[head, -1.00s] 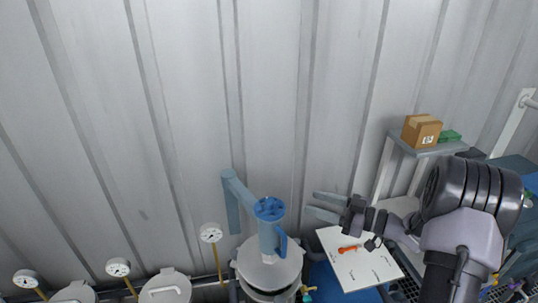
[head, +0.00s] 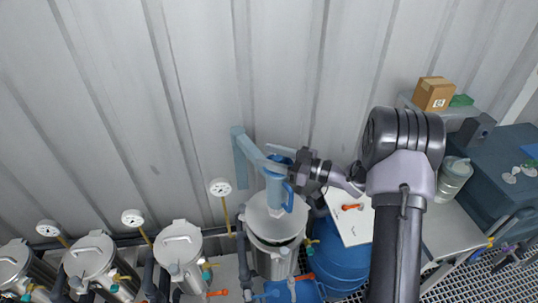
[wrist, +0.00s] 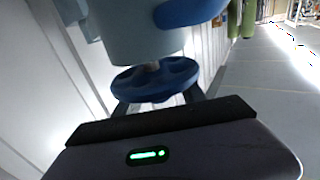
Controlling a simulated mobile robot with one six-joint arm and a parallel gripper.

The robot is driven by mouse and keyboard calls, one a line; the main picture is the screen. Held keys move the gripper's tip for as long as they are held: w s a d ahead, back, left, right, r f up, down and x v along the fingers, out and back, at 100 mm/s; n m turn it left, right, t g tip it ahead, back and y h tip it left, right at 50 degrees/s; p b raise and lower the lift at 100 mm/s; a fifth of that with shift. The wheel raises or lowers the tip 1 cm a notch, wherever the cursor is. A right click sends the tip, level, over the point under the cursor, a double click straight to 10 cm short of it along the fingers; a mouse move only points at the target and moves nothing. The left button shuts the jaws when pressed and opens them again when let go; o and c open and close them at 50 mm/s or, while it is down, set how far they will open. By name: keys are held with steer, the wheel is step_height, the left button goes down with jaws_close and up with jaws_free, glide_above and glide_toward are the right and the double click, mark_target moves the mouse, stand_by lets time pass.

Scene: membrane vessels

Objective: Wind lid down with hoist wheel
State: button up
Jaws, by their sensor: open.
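In the wrist view, the spoked wheel (wrist: 155,80) lies just ahead of my gripper. My gripper (head: 283,155) is open at the wheel, with the fingers seeming to lie on either side of it; contact cannot be told. The grey lid (head: 262,222) hangs below the hoist over the steel vessel (head: 270,264), with a dark gap showing between them.
Several closed steel vessels (head: 180,250) with gauges (head: 220,187) stand in a row at left. A blue drum (head: 342,262) and a white board (head: 352,222) with an orange-handled tool lie to the right. A cardboard box (head: 434,94) sits on a back shelf.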

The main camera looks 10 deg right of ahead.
steer(key=shift+w+a, duration=0.1)
steer(key=shift+a, duration=0.1)
steer(key=shift+c, duration=0.2)
jaws_close()
